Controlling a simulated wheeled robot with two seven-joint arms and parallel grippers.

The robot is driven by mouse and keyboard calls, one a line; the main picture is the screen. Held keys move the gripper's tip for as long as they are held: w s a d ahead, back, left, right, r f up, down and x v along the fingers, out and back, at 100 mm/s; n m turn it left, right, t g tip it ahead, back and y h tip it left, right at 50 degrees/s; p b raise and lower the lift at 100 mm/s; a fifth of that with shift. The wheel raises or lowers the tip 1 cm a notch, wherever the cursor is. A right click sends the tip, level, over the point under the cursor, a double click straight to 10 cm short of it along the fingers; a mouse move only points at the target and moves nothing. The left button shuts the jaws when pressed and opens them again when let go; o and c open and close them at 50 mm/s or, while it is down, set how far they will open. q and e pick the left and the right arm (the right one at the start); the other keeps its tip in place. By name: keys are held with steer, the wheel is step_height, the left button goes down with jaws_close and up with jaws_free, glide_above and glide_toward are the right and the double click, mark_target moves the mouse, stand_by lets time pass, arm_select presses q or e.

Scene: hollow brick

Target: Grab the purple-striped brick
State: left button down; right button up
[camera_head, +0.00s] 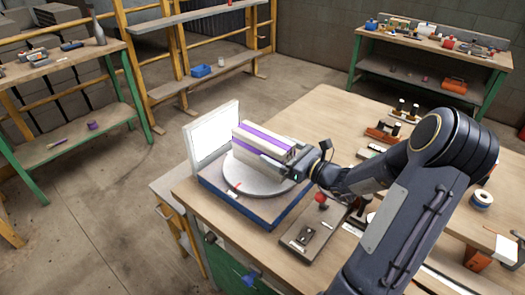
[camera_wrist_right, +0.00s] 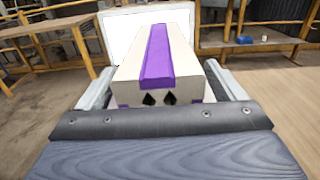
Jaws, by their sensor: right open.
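The purple-striped brick (camera_head: 262,145) is a long cream block with a purple stripe along its top. It lies on a round grey turntable (camera_head: 236,180) on a blue-edged base. My right gripper (camera_head: 290,170) is at the brick's near right end. In the right wrist view the brick (camera_wrist_right: 158,60) fills the middle, its end face with two dark diamond holes towards me. The open fingers of my right gripper (camera_wrist_right: 155,92) stand on either side of this end, with a small gap visible on the right. My left gripper is not in view.
A white upright panel (camera_head: 212,135) stands just behind the brick. A grey plate with dark parts (camera_head: 311,235) lies on the workbench (camera_head: 330,120) near my right arm. Small tools and a tape roll (camera_head: 481,199) lie further right.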

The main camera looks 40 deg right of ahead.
steer(key=shift+x, duration=1.25)
steer(key=c, duration=1.7)
steer(key=shift+r, duration=0.15)
